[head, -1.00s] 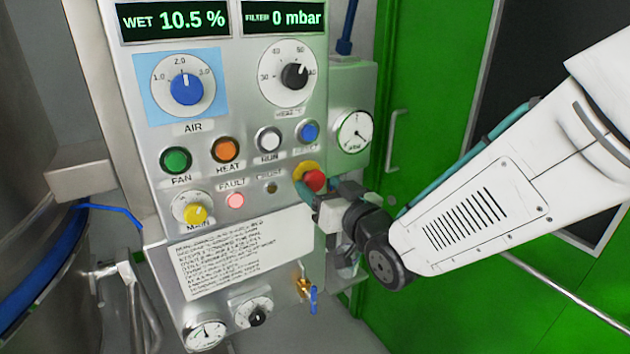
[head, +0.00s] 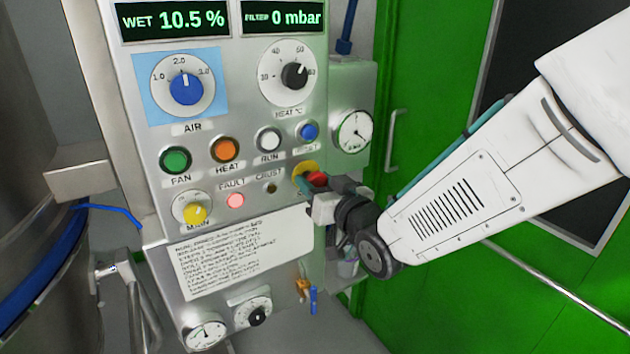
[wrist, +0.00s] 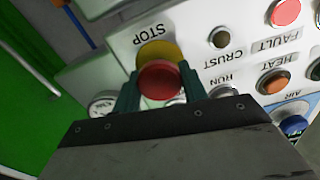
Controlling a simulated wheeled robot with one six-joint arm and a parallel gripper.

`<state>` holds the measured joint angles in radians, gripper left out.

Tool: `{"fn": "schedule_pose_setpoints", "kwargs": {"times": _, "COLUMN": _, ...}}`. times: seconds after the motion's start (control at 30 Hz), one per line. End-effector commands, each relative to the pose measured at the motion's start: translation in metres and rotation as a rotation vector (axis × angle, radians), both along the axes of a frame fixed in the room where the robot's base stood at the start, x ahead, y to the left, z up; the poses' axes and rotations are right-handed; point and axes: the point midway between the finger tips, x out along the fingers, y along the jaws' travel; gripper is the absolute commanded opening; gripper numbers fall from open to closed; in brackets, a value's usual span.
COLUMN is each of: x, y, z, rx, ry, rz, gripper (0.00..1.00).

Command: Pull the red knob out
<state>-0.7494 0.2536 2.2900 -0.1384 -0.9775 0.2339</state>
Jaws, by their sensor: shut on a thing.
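The red knob (head: 317,178) is a mushroom-shaped stop button on a yellow round plate (head: 301,172) at the right edge of the grey control panel. In the wrist view the red knob (wrist: 160,80) sits between the two dark green fingers, below the word STOP. My gripper (head: 312,186) is shut on the red knob, with a finger on either side of it. In the head view the fingers and wrist hide part of the knob. Whether the knob is pressed in or out cannot be told.
Reset (head: 308,131), run (head: 269,139), heat (head: 226,148) and fan (head: 175,160) buttons lie close by on the panel. A gauge (head: 352,131) is right of the knob. A brass valve with blue lever (head: 306,292) is below. A green door (head: 420,170) stands behind my arm.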

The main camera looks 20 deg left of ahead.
Motion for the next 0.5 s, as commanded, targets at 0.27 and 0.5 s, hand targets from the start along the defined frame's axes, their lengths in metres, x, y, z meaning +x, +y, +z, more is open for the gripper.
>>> {"fn": "schedule_pose_setpoints", "kwargs": {"times": 0.27, "x": -0.0021, "y": -0.003, "z": -0.0011, "rx": -0.001, "ry": 0.002, "rz": 0.0, "gripper": 0.51}}
{"fn": "schedule_pose_setpoints", "kwargs": {"times": 0.5, "x": -0.0021, "y": -0.002, "z": -0.0006, "rx": -0.001, "ry": 0.001, "rz": 0.0, "gripper": 0.63}}
